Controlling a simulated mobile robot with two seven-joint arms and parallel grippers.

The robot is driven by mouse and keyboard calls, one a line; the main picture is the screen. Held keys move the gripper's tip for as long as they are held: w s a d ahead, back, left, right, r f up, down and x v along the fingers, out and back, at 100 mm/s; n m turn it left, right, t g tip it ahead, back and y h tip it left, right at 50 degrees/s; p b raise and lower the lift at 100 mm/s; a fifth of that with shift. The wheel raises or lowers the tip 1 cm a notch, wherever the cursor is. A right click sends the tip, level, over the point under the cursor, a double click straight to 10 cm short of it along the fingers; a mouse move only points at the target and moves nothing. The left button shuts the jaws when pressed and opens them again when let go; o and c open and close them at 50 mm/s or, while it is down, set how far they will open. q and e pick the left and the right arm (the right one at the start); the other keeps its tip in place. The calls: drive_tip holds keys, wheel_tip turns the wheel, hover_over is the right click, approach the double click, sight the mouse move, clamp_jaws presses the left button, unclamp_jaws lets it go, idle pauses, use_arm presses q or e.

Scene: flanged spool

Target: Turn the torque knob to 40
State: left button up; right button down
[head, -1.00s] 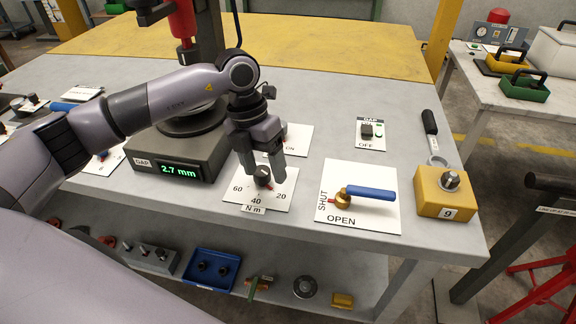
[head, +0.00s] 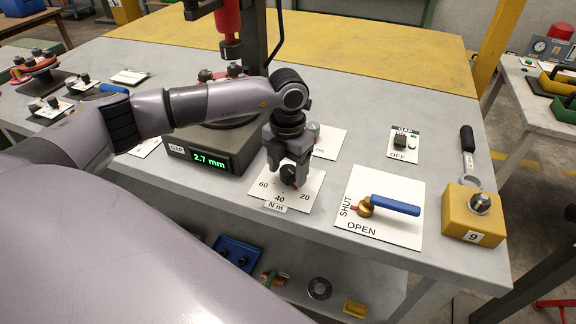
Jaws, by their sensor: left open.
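The torque knob (head: 289,177) is a small black knob on a white dial plate (head: 263,200) marked 60, 40, 20 and N m. A small red mark at its lower right edge points roughly between 40 and 20. My left gripper (head: 289,172) comes down over the knob from above, open, with one finger on each side of it. The fingers partly hide the knob, and I cannot tell whether they touch it. My right gripper is out of view.
Right of the dial is a valve plate with a blue lever (head: 394,204) marked SHUT and OPEN. A yellow block (head: 474,215) numbered 9 stands further right. A gap display (head: 209,161) reading 2.7 mm is on the left. A GAP switch plate (head: 404,145) shows OFF behind.

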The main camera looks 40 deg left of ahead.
use_arm(q)
drive_tip(key=c, duration=1.1)
drive_tip(key=shift+o, duration=0.2)
drive_tip(key=shift+m, duration=0.3)
drive_tip(key=m+b, duration=0.3)
drive_tip(key=m, duration=0.2)
drive_tip(key=shift+f, duration=0.1)
drive_tip(key=m+b, duration=0.1)
drive_tip(key=m, duration=0.2)
drive_tip(key=shift+m+b, duration=0.3)
drive_tip(key=shift+b, duration=0.1)
drive_tip(key=shift+w+a+m+b, duration=0.1)
drive_tip(key=shift+m+b, duration=0.4)
drive_tip(key=shift+m, duration=0.8)
drive_tip(key=shift+r, duration=0.2)
drive_tip(key=o, duration=1.1)
drive_tip(key=shift+c, duration=0.2)
